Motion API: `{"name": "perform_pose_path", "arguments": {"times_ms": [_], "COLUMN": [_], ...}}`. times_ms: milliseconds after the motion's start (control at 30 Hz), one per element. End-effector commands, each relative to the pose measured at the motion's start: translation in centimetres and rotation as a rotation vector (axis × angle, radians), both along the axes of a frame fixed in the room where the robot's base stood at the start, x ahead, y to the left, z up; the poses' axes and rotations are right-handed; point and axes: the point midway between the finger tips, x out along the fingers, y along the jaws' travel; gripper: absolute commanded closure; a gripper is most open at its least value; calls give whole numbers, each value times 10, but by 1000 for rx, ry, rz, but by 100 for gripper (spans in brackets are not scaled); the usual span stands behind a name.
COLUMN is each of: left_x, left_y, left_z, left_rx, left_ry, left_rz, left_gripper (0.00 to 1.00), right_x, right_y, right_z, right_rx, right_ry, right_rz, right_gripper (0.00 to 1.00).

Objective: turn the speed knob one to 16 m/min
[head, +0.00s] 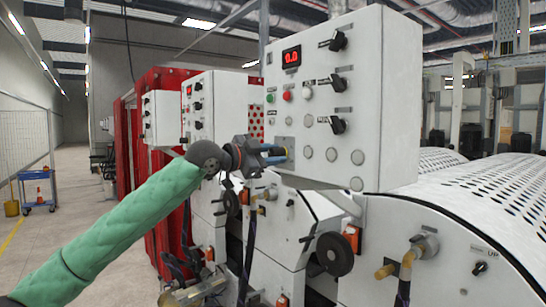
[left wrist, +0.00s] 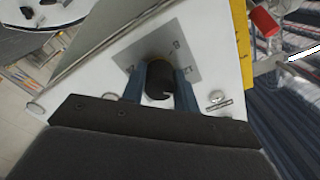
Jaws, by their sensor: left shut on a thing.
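A white control box (head: 400,60) carries a small red display (head: 291,57) that reads 0.0. My left gripper (head: 279,154) is at the lower left of its front panel, with blue fingers pointing at a grey plate (head: 284,143). In the left wrist view, a dark round knob (left wrist: 158,78) sits on the grey plate (left wrist: 184,42), between the two blue fingers (left wrist: 160,88), which are shut on it. The plate's lettering is too small to read. In the head view the gripper hides this knob. My right gripper is out of view.
Black selector switches (head: 338,41) stick out on the panel's right side, with a green button (head: 270,98) and a red button (head: 287,96) above the gripper. Similar boxes (head: 198,105) stand behind to the left. White perforated rollers (head: 480,200) lie at the right.

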Motion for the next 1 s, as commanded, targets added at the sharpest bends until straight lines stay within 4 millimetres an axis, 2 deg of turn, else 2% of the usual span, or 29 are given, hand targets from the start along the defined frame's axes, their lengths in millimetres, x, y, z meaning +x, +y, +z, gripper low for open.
{"name": "perform_pose_path", "arguments": {"times_ms": [267,633,1000], "left_x": [0,0,0], "left_y": [1,0,0], "left_z": [2,2,1], "left_rx": [153,335,431], "left_ry": [-213,-462,-594], "left_rz": [1,0,0], "left_gripper": [93,93,93], "right_x": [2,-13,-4], "right_y": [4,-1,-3], "right_z": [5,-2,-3], "right_rx": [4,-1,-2], "right_ry": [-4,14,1], "right_rz": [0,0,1], "right_gripper": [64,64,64]}}
